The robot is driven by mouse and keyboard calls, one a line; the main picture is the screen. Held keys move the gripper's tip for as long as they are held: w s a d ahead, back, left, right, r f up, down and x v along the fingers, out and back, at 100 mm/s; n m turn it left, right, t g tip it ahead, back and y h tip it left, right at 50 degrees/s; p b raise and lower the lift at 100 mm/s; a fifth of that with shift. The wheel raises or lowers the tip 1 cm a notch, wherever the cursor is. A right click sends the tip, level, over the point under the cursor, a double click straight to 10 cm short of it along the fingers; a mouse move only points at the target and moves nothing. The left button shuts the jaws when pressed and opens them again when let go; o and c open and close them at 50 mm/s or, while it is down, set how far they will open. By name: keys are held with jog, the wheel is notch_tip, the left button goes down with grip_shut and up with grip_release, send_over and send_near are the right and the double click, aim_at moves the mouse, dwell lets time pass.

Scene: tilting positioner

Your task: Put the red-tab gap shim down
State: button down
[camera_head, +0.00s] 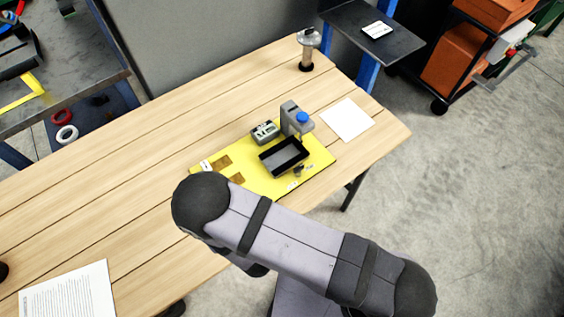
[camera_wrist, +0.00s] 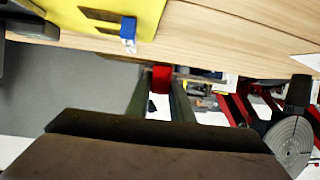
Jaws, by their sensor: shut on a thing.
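In the wrist view my gripper (camera_wrist: 160,88) is shut on the red-tab gap shim (camera_wrist: 161,76), whose red tab shows between the fingertips. The rest of the shim is hard to make out. The gripper is beyond the edge of the yellow board (camera_wrist: 65,10) in that view. In the head view the yellow board (camera_head: 262,184) lies on the wooden bench, with brown recesses at its left end. My arm hides the gripper and the shim there.
A black tray (camera_head: 284,170), a grey block (camera_head: 265,132) and a grey stand with a blue knob (camera_head: 303,117) are on or beside the board. A small blue-tabbed piece (camera_wrist: 128,32) is by a recess. White paper (camera_head: 347,119) lies right. The bench's left part is mostly clear.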

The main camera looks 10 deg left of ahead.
jog(key=s+a+r+b, duration=0.2)
jog(key=s+a+b, duration=0.1)
jog(key=a+b, duration=0.5)
jog(key=m+t+p, duration=0.1)
jog(key=p, duration=0.3)
send_over(276, 163)
jog(key=shift+h, duration=0.4)
jog(key=f, duration=0.3)
jog(key=a+f, duration=0.1)
jog(key=shift+s+f, duration=0.25)
jog(key=shift+s, duration=0.05)
jog(key=shift+w+d, duration=0.35)
jog(key=shift+d, duration=0.1)
jog(key=shift+f+b, duration=1.4)
jog(key=shift+f, duration=0.35)
jog(key=shift+f, duration=0.1)
